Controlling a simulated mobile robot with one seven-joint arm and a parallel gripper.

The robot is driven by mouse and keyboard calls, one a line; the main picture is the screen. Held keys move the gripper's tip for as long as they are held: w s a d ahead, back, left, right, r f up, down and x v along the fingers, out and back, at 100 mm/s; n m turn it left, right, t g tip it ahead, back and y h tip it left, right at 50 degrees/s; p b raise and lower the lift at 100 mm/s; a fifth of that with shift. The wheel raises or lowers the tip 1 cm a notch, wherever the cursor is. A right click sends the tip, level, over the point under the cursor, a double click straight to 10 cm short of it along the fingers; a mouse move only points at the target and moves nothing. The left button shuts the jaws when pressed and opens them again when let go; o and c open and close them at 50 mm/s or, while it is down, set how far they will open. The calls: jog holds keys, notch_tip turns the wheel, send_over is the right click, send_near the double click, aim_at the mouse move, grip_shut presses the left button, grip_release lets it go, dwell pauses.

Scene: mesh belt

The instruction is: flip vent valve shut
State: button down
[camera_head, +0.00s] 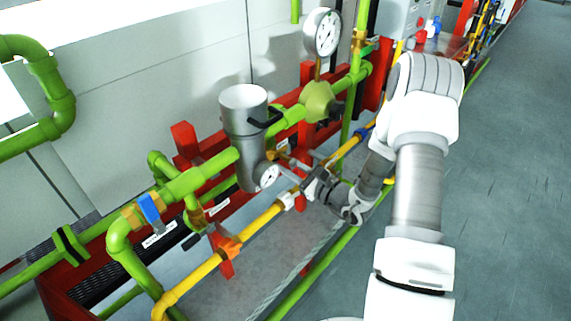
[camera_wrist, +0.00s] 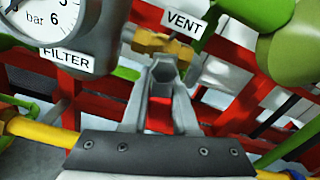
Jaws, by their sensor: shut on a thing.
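The vent valve (camera_wrist: 163,45) is a brass body under a white VENT label (camera_wrist: 185,22) in the wrist view. My gripper (camera_wrist: 162,82) is shut on its grey handle (camera_wrist: 165,70), which points out toward the wrist camera between the two fingers. In the head view my gripper (camera_head: 290,171) reaches in from the right, just beside the gauge on the grey filter. There the brass of the vent valve (camera_head: 280,151) shows only in part behind the filter and fingers. The handle's exact angle is hard to tell.
The grey filter (camera_head: 243,110) with its gauge (camera_head: 267,176) stands close left of my gripper. A yellow pipe (camera_head: 258,224) runs below, green pipes (camera_head: 210,172) behind. A blue-handled valve (camera_head: 150,208) is at left. Open floor (camera_head: 505,190) lies at right.

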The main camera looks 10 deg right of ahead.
jog(key=shift+s+a+m+p, duration=0.2)
jog(key=shift+m+p, duration=0.1)
jog(key=shift+m, duration=0.55)
jog(key=shift+s+a+m+p, duration=0.15)
jog(key=shift+m+p, duration=0.1)
jog(key=shift+m, duration=0.6)
jog(key=c, duration=0.7)
grip_release()
jog(key=v, duration=1.7)
jog(key=shift+s+d, duration=0.1)
